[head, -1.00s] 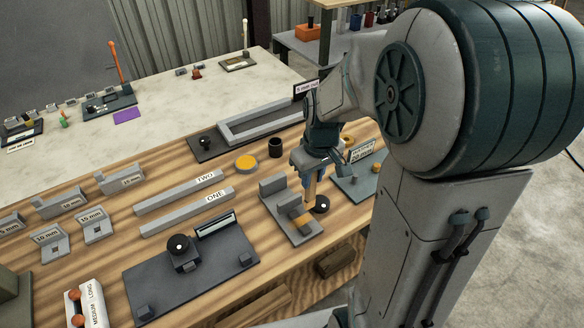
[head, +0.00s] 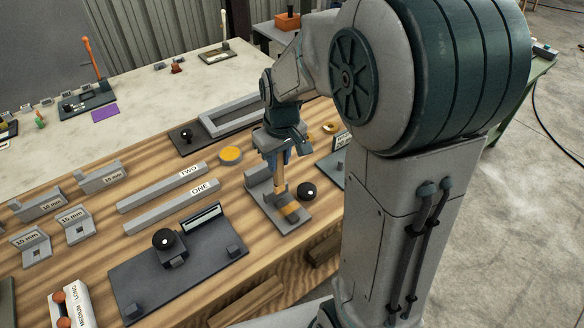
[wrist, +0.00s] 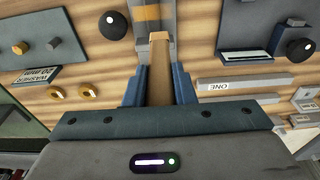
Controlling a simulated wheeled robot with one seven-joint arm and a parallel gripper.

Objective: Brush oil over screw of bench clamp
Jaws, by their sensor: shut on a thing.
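The bench clamp (head: 293,224) is a grey base with upright grey jaws and an orange-brown band (head: 290,209) across it. A black ball knob (head: 306,191) sits at its right side. My gripper (head: 276,158) is shut on the wooden handle of the brush (head: 280,178), held upright over the clamp. The handle also shows between the fingers in the wrist view (wrist: 159,80). The brush's bristles are hard to make out, and I cannot tell whether they touch the screw. A round dish of yellow-orange stuff (head: 230,154), perhaps the oil, lies left of my gripper.
Bars labelled TWO (head: 165,184) and ONE (head: 172,208) lie to the left. A dark plate (head: 135,272) with a black-knobbed block is at front left. A grey frame fixture (head: 225,121) stands behind. Washers (wrist: 54,93) lie near the clamp. The bench's front edge is close.

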